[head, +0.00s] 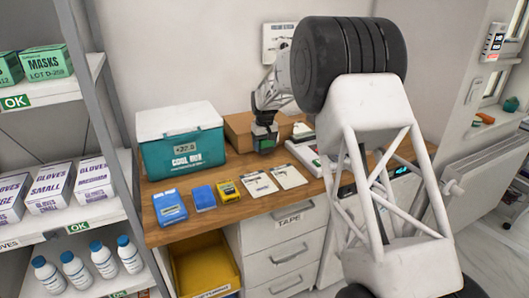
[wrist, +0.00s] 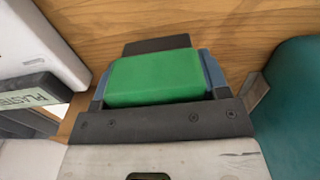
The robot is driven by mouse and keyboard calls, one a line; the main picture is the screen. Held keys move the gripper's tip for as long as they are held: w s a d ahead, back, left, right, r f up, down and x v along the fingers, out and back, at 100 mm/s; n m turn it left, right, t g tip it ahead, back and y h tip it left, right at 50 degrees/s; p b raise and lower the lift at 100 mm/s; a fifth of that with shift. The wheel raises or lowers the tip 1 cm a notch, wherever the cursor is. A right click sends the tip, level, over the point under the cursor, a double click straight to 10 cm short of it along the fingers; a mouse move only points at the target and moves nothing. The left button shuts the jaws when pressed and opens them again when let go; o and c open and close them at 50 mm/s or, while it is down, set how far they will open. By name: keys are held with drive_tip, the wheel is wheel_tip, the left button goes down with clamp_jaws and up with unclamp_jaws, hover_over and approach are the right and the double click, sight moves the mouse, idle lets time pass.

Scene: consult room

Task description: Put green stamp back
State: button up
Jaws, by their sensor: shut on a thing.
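The green stamp (wrist: 155,78) is a bright green block with a dark part beyond it, and it sits between the fingers of my gripper (wrist: 157,84) in the wrist view. My gripper is shut on it. In the head view my gripper (head: 264,141) points down over the back of the wooden desk, between the teal cool box and the white flat case. A bit of green of the stamp (head: 262,130) shows there. I cannot tell whether the stamp's lower end touches the desk.
The teal cool box (head: 182,150) stands close left of my gripper. A cardboard box (head: 239,130) is behind. A white case (head: 306,158) lies to the right. Blue packs (head: 169,208), a yellow item (head: 227,190) and paper cards (head: 259,183) lie along the desk front (head: 225,215).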

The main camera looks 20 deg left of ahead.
sight(264, 151)
drive_tip(key=shift+f, duration=1.7)
drive_tip(key=shift+f, duration=0.15)
drive_tip(key=o, duration=0.7)
drive_tip(key=shift+o, duration=0.2)
wheel_tip(264, 151, up, 12)
drive_tip(key=shift+r, duration=0.15)
drive_tip(key=shift+d, duration=0.1)
